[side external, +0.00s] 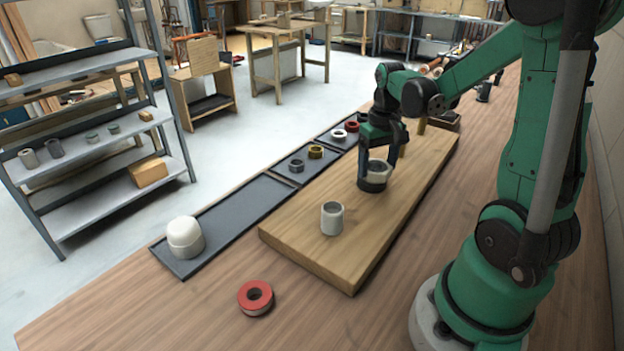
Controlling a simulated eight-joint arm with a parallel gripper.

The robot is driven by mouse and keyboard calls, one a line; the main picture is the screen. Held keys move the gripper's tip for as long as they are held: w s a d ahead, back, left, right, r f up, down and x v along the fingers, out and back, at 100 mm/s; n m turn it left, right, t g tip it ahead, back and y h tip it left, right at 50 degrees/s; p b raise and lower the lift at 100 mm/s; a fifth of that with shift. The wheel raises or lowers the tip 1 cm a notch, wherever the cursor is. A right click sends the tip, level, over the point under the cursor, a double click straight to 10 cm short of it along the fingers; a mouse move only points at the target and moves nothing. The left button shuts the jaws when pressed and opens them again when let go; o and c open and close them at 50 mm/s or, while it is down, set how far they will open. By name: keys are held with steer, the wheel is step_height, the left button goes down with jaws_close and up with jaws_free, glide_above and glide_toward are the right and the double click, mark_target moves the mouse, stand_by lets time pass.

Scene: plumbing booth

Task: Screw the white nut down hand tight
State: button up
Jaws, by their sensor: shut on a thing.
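My gripper (381,165) points down over the wooden board (300,243). Its fingers are shut on a pale, off-white nut (377,167), which I take to be the white nut. The nut sits at the top of a short dark round fitting (372,184) on the board. The fingers hide part of the nut, and the thread is not visible. I cannot tell how far down the nut sits or whether it is level.
A grey open cylinder (332,218) stands on the board's near part. Left of the board, trays hold a white domed cap (185,237), a grey nut (297,165), a brass nut (315,152), a white ring (338,134) and a red ring (352,126). A red roll (256,297) lies in front.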

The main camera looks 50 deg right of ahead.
steer(key=m, duration=0.4)
steer(key=shift+f, duration=0.1)
steer(key=m, duration=0.8)
steer(key=shift+w+f, duration=0.1)
steer(key=shift+f, duration=0.05)
steer(key=m, duration=0.5)
steer(key=shift+w+m, duration=0.1)
steer(key=shift+m, duration=0.2)
steer(key=o, duration=1.2)
steer(key=shift+r, duration=2.45)
